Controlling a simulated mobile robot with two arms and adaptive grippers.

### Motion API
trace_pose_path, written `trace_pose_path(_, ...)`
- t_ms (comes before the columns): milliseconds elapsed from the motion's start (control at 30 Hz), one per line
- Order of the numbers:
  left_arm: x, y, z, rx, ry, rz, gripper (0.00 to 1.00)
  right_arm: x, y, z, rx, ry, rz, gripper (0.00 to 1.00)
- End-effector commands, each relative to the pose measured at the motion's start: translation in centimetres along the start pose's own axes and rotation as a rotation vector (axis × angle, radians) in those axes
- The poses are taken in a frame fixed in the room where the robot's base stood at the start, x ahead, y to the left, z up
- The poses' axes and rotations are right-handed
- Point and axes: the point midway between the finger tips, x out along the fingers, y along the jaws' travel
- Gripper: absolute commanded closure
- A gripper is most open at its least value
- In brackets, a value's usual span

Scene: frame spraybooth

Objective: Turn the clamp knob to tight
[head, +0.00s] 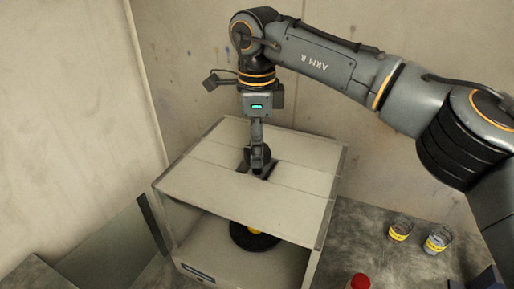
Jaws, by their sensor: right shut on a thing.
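A pale box-shaped booth (215,165) with an open front stands on the bench. Its top has a dark opening around the middle. My right gripper (258,168) points straight down at this opening and is shut on the dark clamp knob, which is largely hidden by the fingers. The knob's turn position cannot be made out. Inside the booth, below, a black round base (262,242) with a yellow part shows through the open front. My left gripper is not in view.
A red-topped container (359,282) is at the bottom edge. Concrete walls close off the back and left. Some bench between booth and cups is clear.

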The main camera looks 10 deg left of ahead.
Motion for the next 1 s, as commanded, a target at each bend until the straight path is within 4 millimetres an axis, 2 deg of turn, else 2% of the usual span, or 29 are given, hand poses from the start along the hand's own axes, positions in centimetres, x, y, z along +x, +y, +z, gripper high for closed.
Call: trace_pose_path(1000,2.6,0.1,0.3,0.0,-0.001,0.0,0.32,0.1,-0.2,-0.1,0.965,-0.002,-0.001,0.83)
